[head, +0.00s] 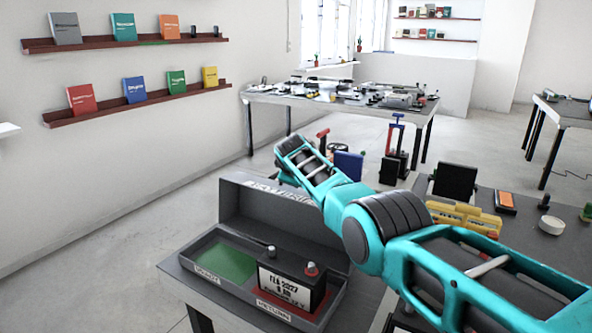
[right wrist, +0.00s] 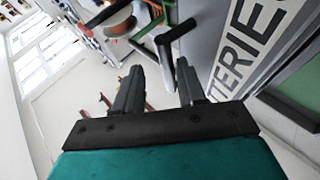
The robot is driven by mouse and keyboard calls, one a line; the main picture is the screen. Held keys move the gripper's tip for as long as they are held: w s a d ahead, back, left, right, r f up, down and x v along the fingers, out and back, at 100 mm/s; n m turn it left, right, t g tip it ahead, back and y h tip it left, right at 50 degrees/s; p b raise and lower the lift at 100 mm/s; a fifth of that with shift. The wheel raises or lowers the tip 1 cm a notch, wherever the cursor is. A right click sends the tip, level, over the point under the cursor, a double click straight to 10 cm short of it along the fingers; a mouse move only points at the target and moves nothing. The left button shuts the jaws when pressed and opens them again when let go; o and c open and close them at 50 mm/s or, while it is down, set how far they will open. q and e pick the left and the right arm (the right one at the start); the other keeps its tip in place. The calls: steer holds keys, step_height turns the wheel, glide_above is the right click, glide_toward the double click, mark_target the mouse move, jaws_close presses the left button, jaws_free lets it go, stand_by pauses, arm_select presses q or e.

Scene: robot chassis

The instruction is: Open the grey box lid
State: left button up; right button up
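The grey box (head: 168,265) stands on the near table with its tray open to view. A grey panel (head: 285,218) rises upright behind the tray, with lettering along its top. In the right wrist view the right gripper (right wrist: 158,70) is open. A black T-shaped bar (right wrist: 176,38) shows beyond its fingertips; contact cannot be told. My left gripper is out of view.
A black battery (head: 285,284) stands in the tray's red side; the green side (head: 225,262) is empty. A yellow object (head: 465,218), an orange-topped device (head: 506,201) and a black stand (head: 455,182) are on the table to the right. Shelves hang on the left wall.

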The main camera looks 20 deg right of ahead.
steer(key=shift+s+a+r+p, duration=0.25)
steer(key=shift+s+r+p, duration=0.25)
steer(key=shift+p, duration=0.55)
steer(key=shift+s+a+r+p, duration=0.1)
steer(key=shift+s+r+p, duration=0.3)
steer(key=shift+p, duration=0.2)
steer(key=shift+s+a+r, duration=0.2)
steer(key=shift+s+r, duration=0.1)
steer(key=shift+s, duration=0.25)
steer(key=v, duration=0.9)
steer(key=shift+p, duration=0.45)
